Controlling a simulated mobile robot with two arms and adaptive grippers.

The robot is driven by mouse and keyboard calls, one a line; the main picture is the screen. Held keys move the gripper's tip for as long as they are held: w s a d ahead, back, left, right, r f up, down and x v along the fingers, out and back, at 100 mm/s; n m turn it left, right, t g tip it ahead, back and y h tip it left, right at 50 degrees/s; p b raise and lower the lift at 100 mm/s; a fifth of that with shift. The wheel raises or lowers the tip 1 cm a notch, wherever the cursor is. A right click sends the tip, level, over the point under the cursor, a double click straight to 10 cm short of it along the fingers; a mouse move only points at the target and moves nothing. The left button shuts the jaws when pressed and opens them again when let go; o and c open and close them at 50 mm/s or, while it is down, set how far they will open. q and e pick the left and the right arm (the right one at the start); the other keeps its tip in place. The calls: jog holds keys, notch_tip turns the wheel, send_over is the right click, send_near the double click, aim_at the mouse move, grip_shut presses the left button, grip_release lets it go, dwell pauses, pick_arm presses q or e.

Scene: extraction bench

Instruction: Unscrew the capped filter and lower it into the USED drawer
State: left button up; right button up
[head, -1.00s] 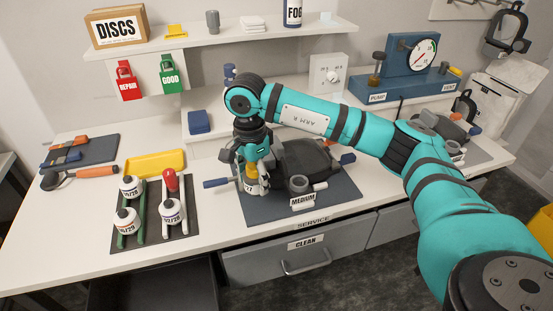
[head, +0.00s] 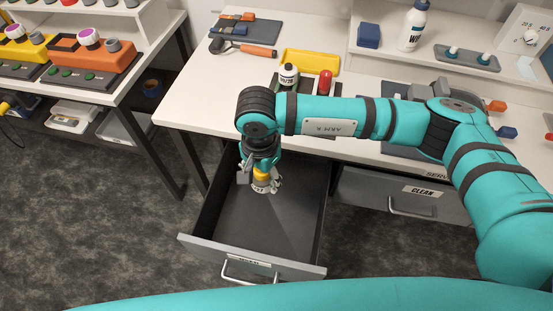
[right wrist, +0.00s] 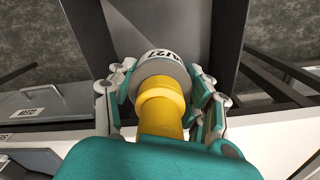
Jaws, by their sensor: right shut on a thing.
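My right gripper (head: 263,184) is shut on the capped filter (head: 260,188), over the open drawer (head: 215,247) in the head view. The filter is white and grey with a dark-lettered label, and has a yellow cap (right wrist: 162,112). In the right wrist view the fingers (right wrist: 160,88) sit on both sides of the filter (right wrist: 158,57). The drawer's grey floor is bare where it shows. Its front label is too oblique to read. Whether the filter touches the floor, I cannot tell. My left gripper is not in view.
The shut CLEAN drawer (head: 408,193) is to the right. A yellow tray (head: 310,62), a white filter (head: 288,76) and a red-topped item (head: 325,82) are on the bench (head: 200,100) above. Another bench (head: 100,97) stands left, with open floor between.

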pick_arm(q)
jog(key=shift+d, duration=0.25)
pick_arm(e)
jog(key=shift+f, duration=0.1)
